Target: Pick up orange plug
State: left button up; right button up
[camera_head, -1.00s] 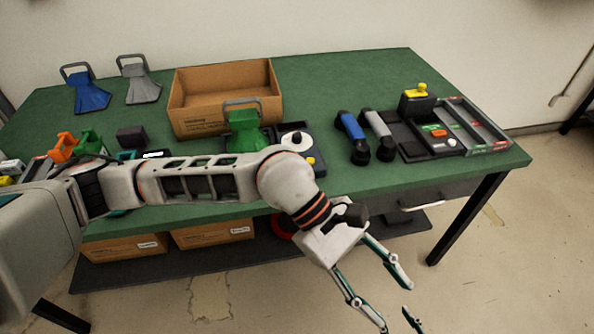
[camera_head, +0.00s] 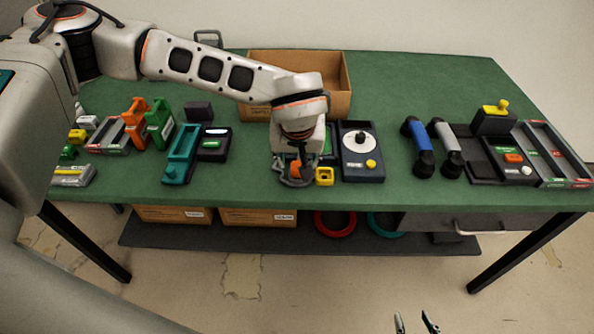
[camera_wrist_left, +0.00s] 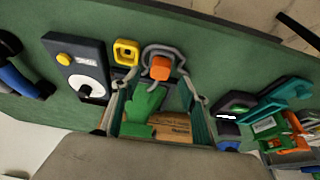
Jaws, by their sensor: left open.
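The orange plug (camera_head: 296,166) sits near the table's front edge, mostly hidden by my left gripper in the head view. In the left wrist view the orange plug (camera_wrist_left: 160,68) shows clearly with a grey loop around it. My left gripper (camera_head: 298,174) is over it, pointing down. In the wrist view its two teal fingers (camera_wrist_left: 160,92) are spread apart, with the plug in line with the space between them and nothing held. I cannot tell the exact height above it. My right gripper (camera_head: 415,322) shows only its fingertips at the bottom edge, apart and empty, away from the table.
A yellow block with an opening (camera_head: 324,176) sits right beside the plug. A dark unit with a white disc (camera_head: 361,158) stands to the right. A green object (camera_wrist_left: 146,103) and a cardboard box (camera_head: 338,85) lie behind. Free green tabletop (camera_head: 240,180) is to the left.

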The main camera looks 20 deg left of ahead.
pick_arm(q)
jog(key=x, duration=0.5)
jog(key=c, duration=1.2)
